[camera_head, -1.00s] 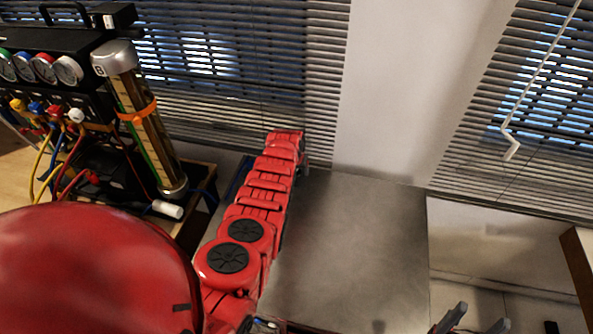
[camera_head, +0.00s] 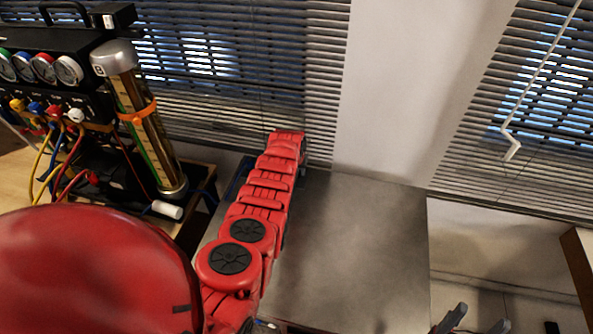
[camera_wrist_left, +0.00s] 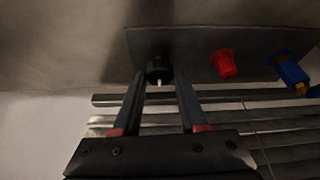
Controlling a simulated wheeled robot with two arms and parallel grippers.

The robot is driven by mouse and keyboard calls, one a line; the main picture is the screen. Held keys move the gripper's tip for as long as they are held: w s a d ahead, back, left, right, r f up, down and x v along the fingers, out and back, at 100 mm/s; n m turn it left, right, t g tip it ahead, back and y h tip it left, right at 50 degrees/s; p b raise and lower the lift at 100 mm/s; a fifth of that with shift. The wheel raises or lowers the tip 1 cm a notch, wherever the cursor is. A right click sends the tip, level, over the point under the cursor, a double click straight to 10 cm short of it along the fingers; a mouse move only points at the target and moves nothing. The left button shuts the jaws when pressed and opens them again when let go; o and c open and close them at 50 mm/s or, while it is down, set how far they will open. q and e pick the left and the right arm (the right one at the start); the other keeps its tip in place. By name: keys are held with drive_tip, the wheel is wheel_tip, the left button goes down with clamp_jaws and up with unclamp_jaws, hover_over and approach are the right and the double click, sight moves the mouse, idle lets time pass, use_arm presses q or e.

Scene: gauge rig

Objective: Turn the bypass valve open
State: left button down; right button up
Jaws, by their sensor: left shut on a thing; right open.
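The gauge rig (camera_head: 30,95) stands at the upper left of the head view, with dials and a row of coloured valve knobs, including a red knob (camera_head: 54,112) and a white knob (camera_head: 76,115). In the left wrist view my left gripper (camera_wrist_left: 160,72) has its fingers on either side of a dark knob with a pale tip (camera_wrist_left: 158,72), shut on it. A red knob (camera_wrist_left: 223,64) and a blue knob (camera_wrist_left: 291,74) sit to its right on the same dark panel. My left gripper does not show in the head view. My right gripper (camera_head: 480,318) is open and empty at the lower right edge.
A brass-coloured cylinder (camera_head: 148,140) with an orange band stands beside the dials. Yellow, blue and red hoses (camera_head: 52,165) hang below the knobs. A row of red segmented parts (camera_head: 262,195) lies on a grey surface (camera_head: 350,240), which is bare to the right. Window blinds (camera_head: 240,70) are behind.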

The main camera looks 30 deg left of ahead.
use_arm(q)
drive_tip(key=shift+n+y, duration=0.3)
drive_tip(key=shift+n, duration=0.3)
drive_tip(key=shift+c, duration=2.2)
unclamp_jaws()
drive_tip(key=shift+r, duration=0.1)
